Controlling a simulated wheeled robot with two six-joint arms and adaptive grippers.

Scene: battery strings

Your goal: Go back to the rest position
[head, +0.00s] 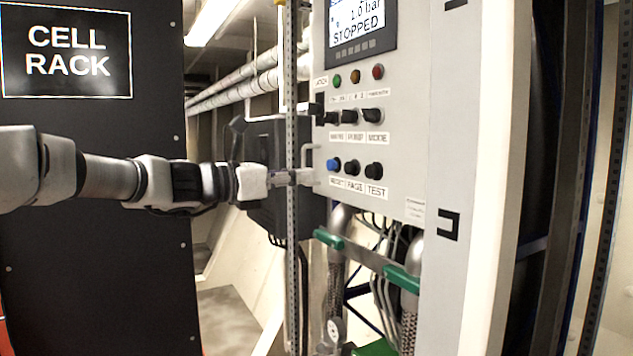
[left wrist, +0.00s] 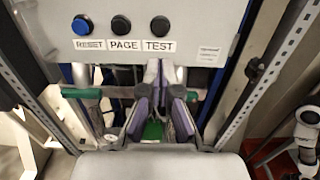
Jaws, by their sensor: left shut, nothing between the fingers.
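My left gripper (head: 285,178) is shut and empty, in front of the grey control panel (head: 400,185) at the height of its lower button row. In the left wrist view my left gripper (left wrist: 163,75) shows purple-padded fingers close together, below the PAGE and TEST labels. The blue RESET button (head: 333,164), black PAGE button (head: 352,167) and black TEST button (head: 374,170) show just right of the fingertips. I cannot tell whether the fingers touch the panel. My right gripper is not in view.
The panel's screen (head: 358,22) reads 1.0 bar and STOPPED. A perforated upright post (head: 291,80) stands beside the gripper. Green-handled parts (head: 328,238) and braided hoses hang below the panel. A black cell rack cabinet (head: 100,250) stands behind my left arm.

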